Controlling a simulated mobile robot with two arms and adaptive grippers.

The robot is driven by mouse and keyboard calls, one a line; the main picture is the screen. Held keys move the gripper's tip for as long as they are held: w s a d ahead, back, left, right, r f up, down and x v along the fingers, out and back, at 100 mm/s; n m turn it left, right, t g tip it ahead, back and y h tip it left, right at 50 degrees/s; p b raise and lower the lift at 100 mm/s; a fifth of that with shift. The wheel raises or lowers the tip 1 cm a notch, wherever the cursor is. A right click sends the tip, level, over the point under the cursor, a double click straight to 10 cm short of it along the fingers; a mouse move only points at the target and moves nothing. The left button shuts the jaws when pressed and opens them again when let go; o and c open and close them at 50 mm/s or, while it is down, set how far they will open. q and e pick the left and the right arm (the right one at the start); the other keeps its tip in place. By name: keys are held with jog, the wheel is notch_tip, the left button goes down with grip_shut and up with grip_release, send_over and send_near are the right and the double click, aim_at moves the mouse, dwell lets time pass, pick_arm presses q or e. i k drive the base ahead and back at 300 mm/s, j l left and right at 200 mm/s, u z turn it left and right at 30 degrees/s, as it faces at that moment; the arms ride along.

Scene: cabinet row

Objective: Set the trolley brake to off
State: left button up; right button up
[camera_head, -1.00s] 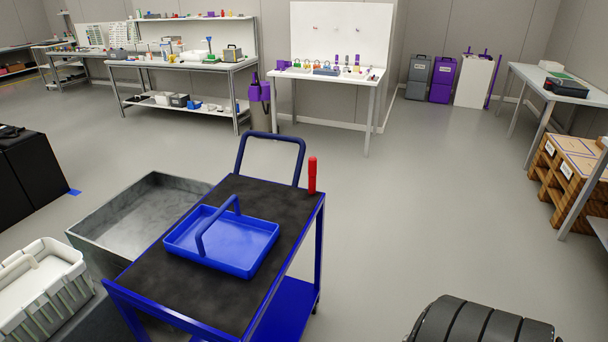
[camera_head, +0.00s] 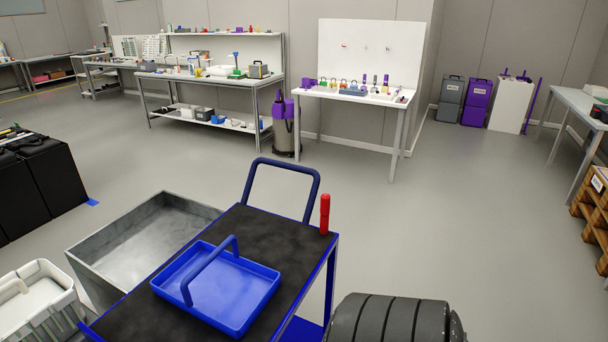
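The trolley has a black top (camera_head: 262,234) on a blue frame, with a blue push handle (camera_head: 282,163) at its far end. A red upright lever (camera_head: 325,214) stands at the trolley's far right corner; it looks like the brake lever. A blue tray with a hoop handle (camera_head: 262,283) lies on the trolley top. Neither of my grippers shows in the head view. The trolley's wheels are hidden.
A grey metal bin (camera_head: 96,262) stands left of the trolley, with a white basket (camera_head: 38,306) nearer. A dark ribbed cylinder (camera_head: 398,322) is at the bottom, right of the trolley. The floor behind and right of the trolley is clear. A white workbench (camera_head: 352,95) stands beyond.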

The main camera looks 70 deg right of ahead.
aim_at(325, 199)
jog(key=l+u, duration=0.1)
jog(key=l, duration=0.45)
jog(key=k+l, duration=0.1)
jog(key=l, duration=0.5)
jog(key=l+u, duration=0.15)
jog(key=l, duration=0.4)
jog(key=k+l+u, duration=0.1)
jog(key=l, duration=0.5)
jog(key=k+l, duration=0.15)
jog(key=l, duration=0.4)
jog(key=k+l, duration=0.1)
jog(key=l, duration=0.5)
jog(key=k+l, duration=0.1)
jog(key=l, duration=1.05)
jog(key=k+u, duration=0.05)
